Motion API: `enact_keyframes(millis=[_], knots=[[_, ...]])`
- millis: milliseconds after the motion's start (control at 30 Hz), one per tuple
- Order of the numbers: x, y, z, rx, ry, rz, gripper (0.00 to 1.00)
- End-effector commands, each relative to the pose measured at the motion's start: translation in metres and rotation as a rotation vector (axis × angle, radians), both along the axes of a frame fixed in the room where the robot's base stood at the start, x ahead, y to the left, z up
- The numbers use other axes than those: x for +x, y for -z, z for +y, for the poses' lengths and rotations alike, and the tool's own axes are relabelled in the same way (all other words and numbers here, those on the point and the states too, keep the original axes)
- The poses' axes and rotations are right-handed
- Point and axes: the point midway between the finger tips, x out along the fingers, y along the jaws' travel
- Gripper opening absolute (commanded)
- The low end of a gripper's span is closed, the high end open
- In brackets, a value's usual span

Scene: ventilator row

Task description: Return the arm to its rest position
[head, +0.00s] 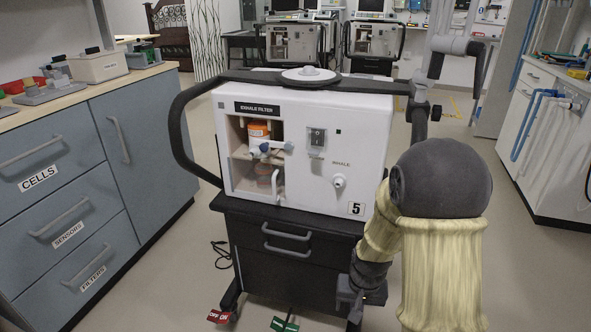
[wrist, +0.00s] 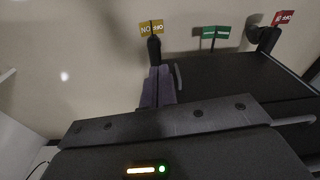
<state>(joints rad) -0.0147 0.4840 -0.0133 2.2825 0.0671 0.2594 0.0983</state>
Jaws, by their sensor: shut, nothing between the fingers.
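My arm reaches down in front of the right side of ventilator 5 (head: 290,150) in the head view. My gripper (head: 348,296) hangs low beside the right edge of the cart's black drawers (head: 280,250). In the wrist view, the closed grey fingers (wrist: 157,88) of my gripper show with nothing between them. Beyond the fingertips lies a dark cart foot with a yellow ON/OFF tag (wrist: 151,28). I cannot tell whether the fingertips touch anything. My arm hides part of the cart's right side.
Drawer cabinets (head: 75,180) stand at left, a white counter (head: 550,130) at right. More ventilators (head: 295,42) stand behind.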

Motion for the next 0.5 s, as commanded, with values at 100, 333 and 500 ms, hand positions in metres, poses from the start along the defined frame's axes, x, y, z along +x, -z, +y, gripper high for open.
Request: enact_keyframes(millis=[100,333,500], knots=[[-0.02,-0.058,-0.001,-0.006,-0.036,-0.034,0.0],[-0.059,-0.126,-0.001,-0.019,-0.101,-0.077,0.0],[-0.081,-0.157,-0.002,-0.029,-0.133,-0.1,0.0]])
